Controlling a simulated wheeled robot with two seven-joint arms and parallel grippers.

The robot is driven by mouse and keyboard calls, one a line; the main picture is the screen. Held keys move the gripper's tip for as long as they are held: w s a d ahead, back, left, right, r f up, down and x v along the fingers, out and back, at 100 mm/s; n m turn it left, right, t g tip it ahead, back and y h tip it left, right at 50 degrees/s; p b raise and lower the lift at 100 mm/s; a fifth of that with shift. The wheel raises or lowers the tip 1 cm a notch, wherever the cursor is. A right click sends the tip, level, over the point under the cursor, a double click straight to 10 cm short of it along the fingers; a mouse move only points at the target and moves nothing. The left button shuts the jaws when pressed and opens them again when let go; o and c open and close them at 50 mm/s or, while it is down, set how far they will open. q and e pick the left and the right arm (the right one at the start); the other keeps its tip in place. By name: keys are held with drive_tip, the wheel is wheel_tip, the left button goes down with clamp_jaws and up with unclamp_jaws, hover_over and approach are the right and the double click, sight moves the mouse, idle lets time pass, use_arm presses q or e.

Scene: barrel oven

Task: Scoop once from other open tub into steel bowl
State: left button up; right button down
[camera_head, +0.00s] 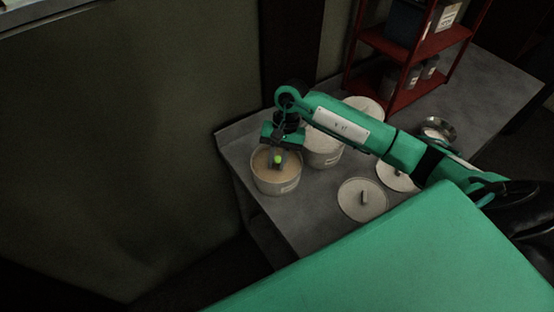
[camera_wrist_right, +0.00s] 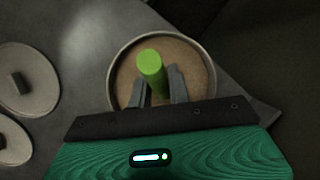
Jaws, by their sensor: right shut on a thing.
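An open tub (camera_head: 289,187) with light brown contents stands at the table's left corner; its rim also shows in the right wrist view (camera_wrist_right: 211,75). My right gripper (camera_head: 278,152) is over this tub, pointing down. A shiny steel bowl (camera_head: 440,128) stands farther right, behind my right arm. My left gripper is not in view.
A second tub (camera_head: 323,157) stands right beside the first, partly behind my arm, with another pale round top (camera_head: 366,105) behind. Two lids with handles, one (camera_head: 352,207) in front and one (camera_head: 393,181) partly covered, lie on the grey table (camera_head: 310,222). A red shelf (camera_head: 400,97) stands behind.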

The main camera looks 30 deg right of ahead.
drive_tip(key=shift+r+p, duration=1)
drive_tip(key=shift+r, duration=4)
drive_tip(key=shift+f, duration=0.1)
